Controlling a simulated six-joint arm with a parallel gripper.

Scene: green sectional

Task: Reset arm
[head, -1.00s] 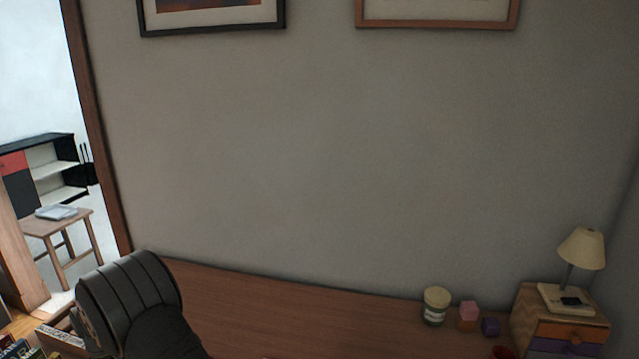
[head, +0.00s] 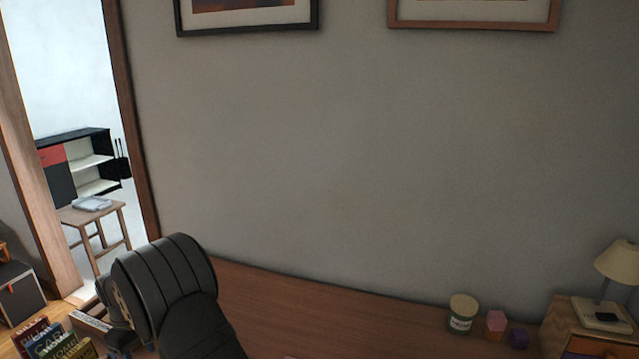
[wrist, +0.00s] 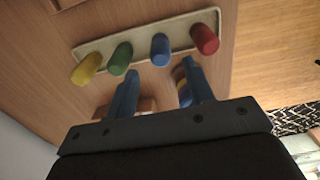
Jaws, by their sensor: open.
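My gripper (wrist: 158,92) shows in the wrist view with its two blue fingers apart and nothing between them. Beyond the fingertips is a pale tray or board (wrist: 141,55) on a wooden surface. It bears a yellow peg (wrist: 86,69), a green peg (wrist: 120,58), a blue peg (wrist: 160,50) and a red peg (wrist: 204,39) in a row. A wooden piece partly hidden behind the fingers cannot be made out. In the head view my dark arm stands at the lower left; the gripper does not show there.
A wooden desk (head: 330,314) runs along the wall. At its right are a jar (head: 462,313), a pink block (head: 495,324), a purple block (head: 518,338) and a lamp (head: 618,262) on a drawer box (head: 567,330). A doorway is at left, with books (head: 62,345) below.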

